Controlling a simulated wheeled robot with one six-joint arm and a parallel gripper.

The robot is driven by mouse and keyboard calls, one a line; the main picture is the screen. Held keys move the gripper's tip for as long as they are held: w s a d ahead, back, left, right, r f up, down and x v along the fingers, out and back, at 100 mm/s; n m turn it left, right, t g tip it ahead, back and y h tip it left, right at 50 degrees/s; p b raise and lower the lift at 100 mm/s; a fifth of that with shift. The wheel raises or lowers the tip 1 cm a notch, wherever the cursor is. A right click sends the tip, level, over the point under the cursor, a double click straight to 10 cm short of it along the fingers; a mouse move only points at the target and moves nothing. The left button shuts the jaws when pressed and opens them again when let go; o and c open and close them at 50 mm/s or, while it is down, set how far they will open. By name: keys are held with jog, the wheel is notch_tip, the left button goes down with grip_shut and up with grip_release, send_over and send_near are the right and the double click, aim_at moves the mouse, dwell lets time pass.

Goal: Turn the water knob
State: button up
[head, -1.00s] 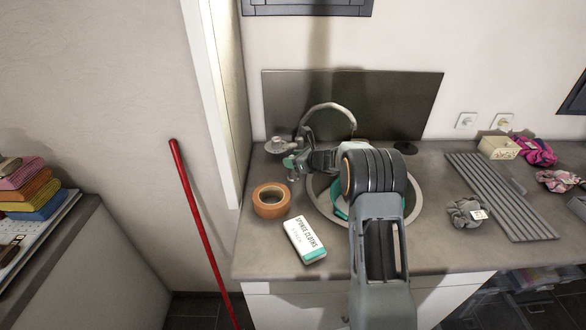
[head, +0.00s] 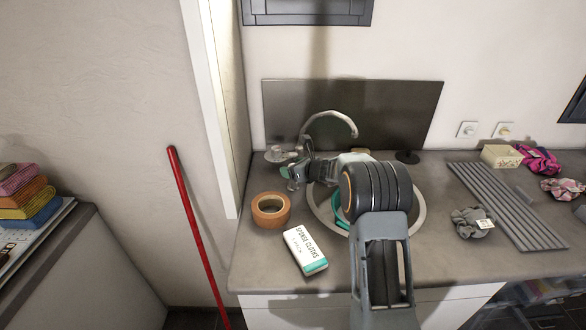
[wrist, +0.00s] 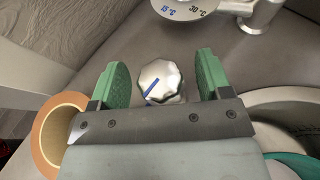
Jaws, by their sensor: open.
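The water knob (wrist: 160,82) is a silver, scalloped knob with a blue line on its top. It stands between the two green finger pads of my gripper (wrist: 160,84) in the wrist view, with a gap on each side. My gripper is open and holds nothing. In the head view my gripper (head: 288,174) is at the left of the sink, by the base of the faucet (head: 331,116), and partly covers the knob area. A round dial (wrist: 188,8) marked 15 °C and 30 °C lies just beyond the knob in the wrist view.
An orange tape roll (head: 270,211) and a sponge cloths box (head: 305,250) lie on the counter left of the sink (head: 418,216). A ribbed drainer (head: 507,205) and scrunchie (head: 471,222) lie to the right. A red pole (head: 198,235) leans at the left wall.

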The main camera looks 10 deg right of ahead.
jog(key=b+v, duration=0.1)
jog(key=v, duration=1.2)
jog(key=shift+s+d+r+b, duration=0.15)
jog(key=shift+s+r+b, duration=0.05)
jog(key=shift+s+b, duration=0.1)
dwell(0.7)
